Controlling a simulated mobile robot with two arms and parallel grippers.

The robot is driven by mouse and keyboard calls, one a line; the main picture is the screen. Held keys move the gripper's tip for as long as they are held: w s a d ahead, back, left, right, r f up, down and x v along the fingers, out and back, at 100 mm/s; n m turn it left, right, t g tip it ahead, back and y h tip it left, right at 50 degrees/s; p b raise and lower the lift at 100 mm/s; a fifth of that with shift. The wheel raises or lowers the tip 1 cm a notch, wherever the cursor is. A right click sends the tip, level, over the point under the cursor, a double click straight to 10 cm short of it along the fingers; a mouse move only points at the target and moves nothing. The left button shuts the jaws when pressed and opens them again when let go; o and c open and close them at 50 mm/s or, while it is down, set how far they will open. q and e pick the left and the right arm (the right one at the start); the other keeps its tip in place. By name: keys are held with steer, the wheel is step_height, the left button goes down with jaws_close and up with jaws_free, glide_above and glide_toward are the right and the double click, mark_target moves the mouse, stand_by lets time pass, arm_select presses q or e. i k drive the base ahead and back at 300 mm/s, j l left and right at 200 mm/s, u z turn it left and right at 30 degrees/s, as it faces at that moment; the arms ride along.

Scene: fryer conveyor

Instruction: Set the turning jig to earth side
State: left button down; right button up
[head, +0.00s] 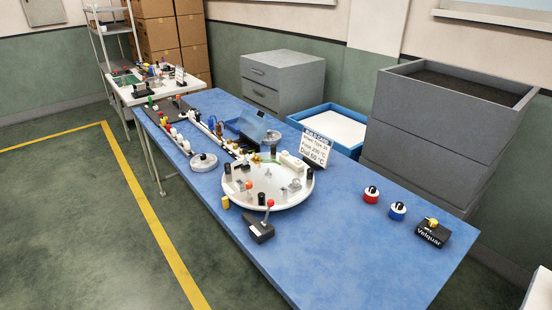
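A round white turntable (262,201), which I take to be the turning jig, sits on the blue table. Several small dark, metal and white pieces stand on it, one with a red knob. A black lever box (260,232) with a red-balled lever stands at its front edge. Any side marking on the turntable is too small to read. Neither of my grippers shows in the head view, so their state is hidden.
The blue table (350,245) is clear at its near right. A red-based knob (371,195), a blue-based knob (397,211) and a black "Velquar" box (433,235) stand at right. A sign (315,149) stands behind the turntable. A narrow conveyor line (180,128) extends back left.

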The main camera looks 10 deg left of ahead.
mark_target(271, 177)
steer(key=j+z, duration=0.35)
steer(key=j, duration=0.25)
steer(key=j+z, duration=0.4)
steer(key=j, duration=0.2)
steer(key=k+j+z, duration=0.1)
steer(key=j+z, duration=0.25)
steer(key=j, duration=0.25)
